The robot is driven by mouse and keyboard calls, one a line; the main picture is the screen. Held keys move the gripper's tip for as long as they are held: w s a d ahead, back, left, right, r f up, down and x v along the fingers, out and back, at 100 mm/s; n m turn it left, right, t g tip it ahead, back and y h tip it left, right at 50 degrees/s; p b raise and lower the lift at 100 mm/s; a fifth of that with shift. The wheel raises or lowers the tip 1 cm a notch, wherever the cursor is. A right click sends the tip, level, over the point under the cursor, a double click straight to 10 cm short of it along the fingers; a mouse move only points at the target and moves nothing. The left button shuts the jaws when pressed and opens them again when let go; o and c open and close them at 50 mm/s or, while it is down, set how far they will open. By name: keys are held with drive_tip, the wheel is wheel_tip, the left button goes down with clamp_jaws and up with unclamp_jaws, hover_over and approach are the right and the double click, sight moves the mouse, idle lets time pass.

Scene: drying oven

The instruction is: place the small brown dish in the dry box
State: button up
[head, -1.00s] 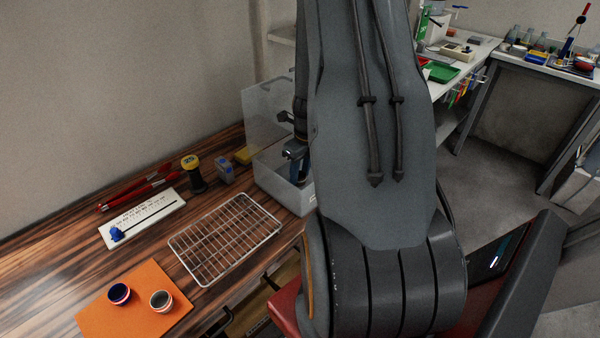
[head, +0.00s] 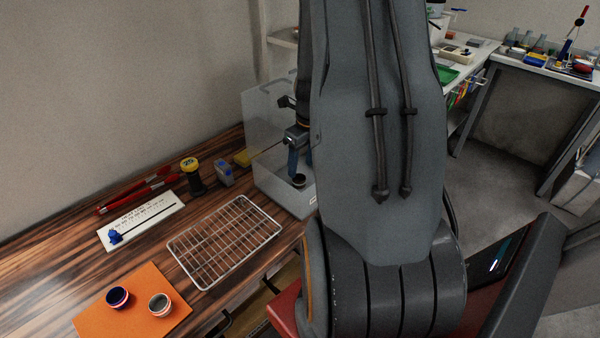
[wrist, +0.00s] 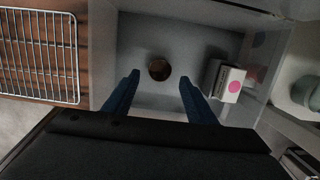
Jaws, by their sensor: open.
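The small brown dish (wrist: 159,68) sits on the floor of the dry box, a clear-walled box (head: 273,187) at the back of the bench. In the head view the dish (head: 299,181) shows as a small dark round thing inside the box, below my gripper. My gripper (wrist: 156,82) is open, its two blue fingers spread to either side of the dish and apart from it in the wrist view. In the head view, my arm hides the right part of the box.
A white box with a pink dot (wrist: 231,85) stands right of the dish inside the dry box. A wire rack (head: 225,240) lies left of the box. An orange mat (head: 130,312) holds two small cups.

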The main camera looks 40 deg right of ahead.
sight(304, 181)
wheel_tip(304, 181, up, 6)
drive_tip(key=s, duration=0.1)
drive_tip(key=shift+r+b, duration=0.25)
drive_tip(key=shift+b, duration=0.15)
drive_tip(key=a+n, duration=0.3)
drive_tip(key=a+r+n, duration=0.1)
drive_tip(key=a+n, duration=0.5)
drive_tip(key=shift+w+a+r, duration=0.2)
drive_tip(key=shift+r, duration=0.1)
drive_tip(key=s+a+r+n, duration=0.1)
drive_tip(key=s+a+n, duration=0.3)
drive_tip(key=a+n, duration=0.5)
drive_tip(key=s+a+r+n, duration=0.1)
drive_tip(key=s+a+n, duration=0.3)
drive_tip(key=a+n, duration=0.6)
drive_tip(key=n, duration=0.7)
drive_tip(key=shift+r+g, duration=0.15)
drive_tip(key=shift+g, duration=0.25)
drive_tip(key=shift+c, duration=0.4)
